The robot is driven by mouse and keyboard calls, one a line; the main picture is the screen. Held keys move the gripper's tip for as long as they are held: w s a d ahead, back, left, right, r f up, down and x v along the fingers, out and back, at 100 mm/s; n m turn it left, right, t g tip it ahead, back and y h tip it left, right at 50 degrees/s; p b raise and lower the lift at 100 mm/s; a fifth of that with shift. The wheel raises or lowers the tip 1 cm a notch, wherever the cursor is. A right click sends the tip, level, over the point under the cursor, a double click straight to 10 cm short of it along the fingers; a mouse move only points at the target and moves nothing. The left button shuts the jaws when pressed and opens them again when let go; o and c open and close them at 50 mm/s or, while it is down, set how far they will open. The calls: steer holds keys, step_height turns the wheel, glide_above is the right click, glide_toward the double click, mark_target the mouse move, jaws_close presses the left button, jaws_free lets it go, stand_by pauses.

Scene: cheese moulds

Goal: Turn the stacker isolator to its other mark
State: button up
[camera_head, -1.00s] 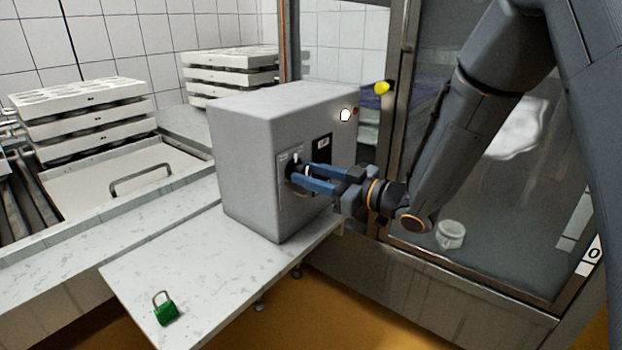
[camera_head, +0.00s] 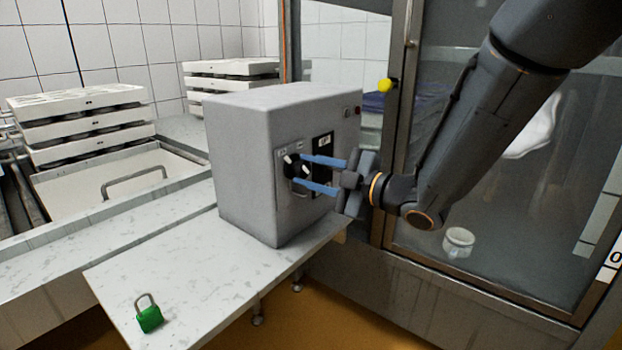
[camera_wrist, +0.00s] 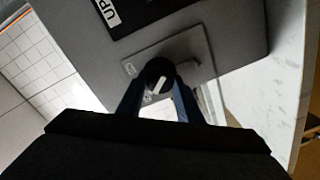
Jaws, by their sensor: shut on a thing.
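The grey stacker control box (camera_head: 246,165) stands on the pale bench. On its front, a light plate (camera_head: 281,190) carries the round black isolator knob (camera_head: 291,170) with a white pointer mark. The plate has small marks near its top that are too small to read. My gripper (camera_head: 300,172) has its blue fingers on the knob, one above and one below in the head view. In the wrist view the fingers flank the knob (camera_wrist: 158,72), and its white pointer (camera_wrist: 159,86) lies at a slant. The fingers partly hide the knob's edges.
A black panel (camera_head: 323,147) sits beside the plate; the wrist view shows "UP" on its label (camera_wrist: 108,12). An open green padlock (camera_head: 149,318) lies on the front bench (camera_head: 205,290). White mould stacks (camera_head: 82,122) stand behind left. A glass-doored enclosure (camera_head: 480,180) stands right.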

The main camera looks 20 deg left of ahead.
steer(key=shift+f+n+b, duration=0.1)
steer(key=shift+n+b, duration=0.3)
steer(key=shift+n, duration=0.2)
steer(key=o, duration=1)
steer(key=shift+o, duration=0.2)
steer(key=v, duration=0.7)
steer(key=shift+s+d, duration=0.2)
steer(key=shift+d, duration=0.15)
